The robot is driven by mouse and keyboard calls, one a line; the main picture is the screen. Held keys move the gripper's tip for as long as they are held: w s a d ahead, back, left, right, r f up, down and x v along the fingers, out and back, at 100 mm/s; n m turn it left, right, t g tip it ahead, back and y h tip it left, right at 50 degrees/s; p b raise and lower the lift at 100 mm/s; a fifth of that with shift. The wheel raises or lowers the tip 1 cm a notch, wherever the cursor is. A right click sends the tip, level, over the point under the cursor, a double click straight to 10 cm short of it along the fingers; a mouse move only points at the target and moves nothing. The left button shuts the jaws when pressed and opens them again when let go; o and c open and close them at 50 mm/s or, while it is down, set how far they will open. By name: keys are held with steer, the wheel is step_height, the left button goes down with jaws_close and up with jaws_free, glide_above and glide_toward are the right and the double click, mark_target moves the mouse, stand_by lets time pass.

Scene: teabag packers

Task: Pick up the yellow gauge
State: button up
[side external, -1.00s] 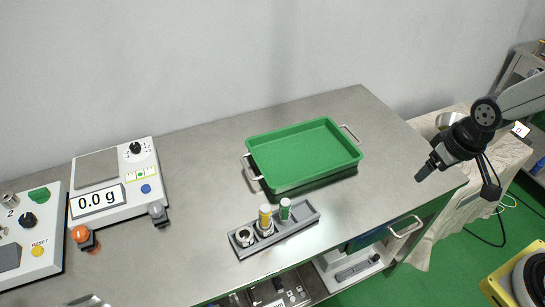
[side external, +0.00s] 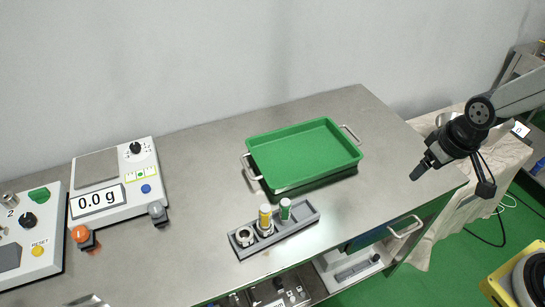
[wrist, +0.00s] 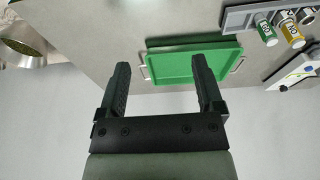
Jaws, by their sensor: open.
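The yellow gauge (side external: 265,218) is a small upright cylinder in the middle of a grey holder (side external: 296,228) on the steel table. A green-and-white gauge (side external: 285,210) stands to its right and a round silver piece (side external: 244,237) to its left. My gripper (side external: 418,171) is open and empty, above the table's right end and well to the right of the holder. In the wrist view my gripper (wrist: 160,66) shows two spread fingers. There the yellow gauge (wrist: 291,31) is at the upper right, beside the green one.
A green tray (side external: 305,150) with metal handles lies behind the holder. A scale reading 0.0 g (side external: 97,200) and a control box (side external: 30,235) stand at the left. Bare steel table lies between my gripper and the holder. A wall runs behind the table.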

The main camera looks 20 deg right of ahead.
steer(key=w+a+f+n+y, duration=0.25)
steer(key=w+a+n, duration=0.25)
steer(key=w+a, duration=0.55)
steer(key=n, duration=0.4)
glide_toward(267, 208)
steer(key=shift+y, duration=0.45)
steer(key=x, duration=0.5)
steer(key=shift+s+d+f, duration=0.15)
steer(key=shift+s+d, duration=0.05)
steer(key=shift+d, duration=0.2)
steer(key=shift+f, duration=0.15)
steer(key=shift+x, duration=1.2)
steer(key=shift+w, duration=0.1)
steer(key=shift+x, duration=2.5)
steer(key=shift+w, duration=0.15)
